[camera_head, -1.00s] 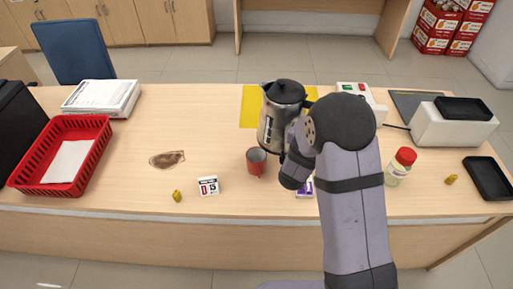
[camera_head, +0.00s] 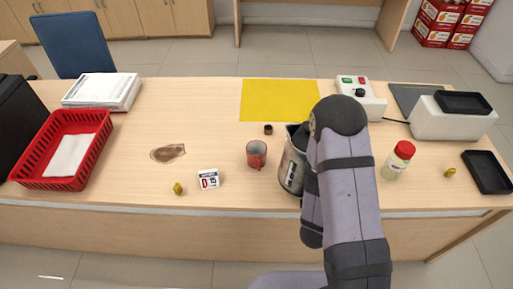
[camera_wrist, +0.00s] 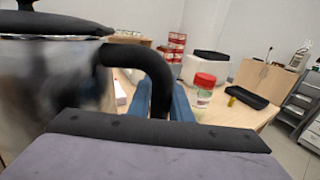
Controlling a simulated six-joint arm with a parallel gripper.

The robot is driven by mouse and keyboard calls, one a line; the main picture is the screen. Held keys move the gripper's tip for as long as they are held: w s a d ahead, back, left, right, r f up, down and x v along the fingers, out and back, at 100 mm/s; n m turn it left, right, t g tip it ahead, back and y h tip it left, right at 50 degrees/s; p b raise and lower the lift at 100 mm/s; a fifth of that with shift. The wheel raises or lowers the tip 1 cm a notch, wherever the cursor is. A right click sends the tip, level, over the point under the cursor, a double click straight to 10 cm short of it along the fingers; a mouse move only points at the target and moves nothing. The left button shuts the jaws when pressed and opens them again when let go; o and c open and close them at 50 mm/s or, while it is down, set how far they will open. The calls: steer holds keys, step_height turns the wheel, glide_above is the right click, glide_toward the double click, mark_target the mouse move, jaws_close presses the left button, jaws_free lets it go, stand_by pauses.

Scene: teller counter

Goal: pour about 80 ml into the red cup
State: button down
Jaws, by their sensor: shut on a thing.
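The red cup (camera_head: 256,155) stands upright on the counter, left of my gripper; its contents are too small to make out. A silver pot (camera_head: 291,168) with a black lid and handle is just right of the cup, apart from it. My arm covers much of the pot, so its exact tilt is unclear. In the wrist view, the pot (camera_wrist: 55,85) fills the left side with its lid (camera_wrist: 50,24) on. My gripper (camera_wrist: 162,108) is shut on the pot's black handle (camera_wrist: 150,62). No stream of liquid shows.
A yellow mat (camera_head: 280,98) lies bare behind the cup, with a small dark cylinder (camera_head: 268,129) near its front edge. A red-capped bottle (camera_head: 397,162) stands right of my arm. A date block (camera_head: 208,179), brown stain (camera_head: 168,153) and red basket (camera_head: 65,150) are left.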

steer(key=shift+w+a+r, duration=0.1)
steer(key=shift+r, duration=0.15)
steer(key=w+a+r+n+p, duration=0.1)
steer(key=a+r+n+p, duration=0.1)
steer(key=r+p, duration=0.1)
steer(key=w+a+r+n+p, duration=0.1)
steer(key=a+r+n+p, duration=0.1)
steer(key=p, duration=0.3)
steer(key=w+a+r+n+p, duration=0.1)
steer(key=a+r+n+p, duration=0.1)
steer(key=r+n+p, duration=0.1)
steer(key=shift+w+r+n+p, duration=0.3)
steer(key=shift+r+n+p, duration=0.15)
steer(key=shift+r, duration=0.3)
steer(key=shift+w+a, duration=0.1)
steer(key=shift+a, duration=0.1)
steer(key=shift+w+a+r+n+p, duration=0.3)
steer(key=shift+a+n+p, duration=0.25)
steer(key=shift+n, duration=0.2)
steer(key=shift+w+a+r+n+p, duration=0.15)
steer(key=shift+w+a+n+p, duration=0.3)
steer(key=shift+a+n, duration=0.3)
steer(key=shift+w+a+n, duration=0.55)
steer(key=shift+a+n, duration=0.3)
steer(key=shift+n, duration=0.1)
steer(key=shift+w+a+f+n, duration=0.35)
steer(key=shift+a+n, duration=0.15)
steer(key=shift+a, duration=0.05)
steer(key=shift+w+a+f+n, duration=0.3)
steer(key=shift+a+n, duration=0.2)
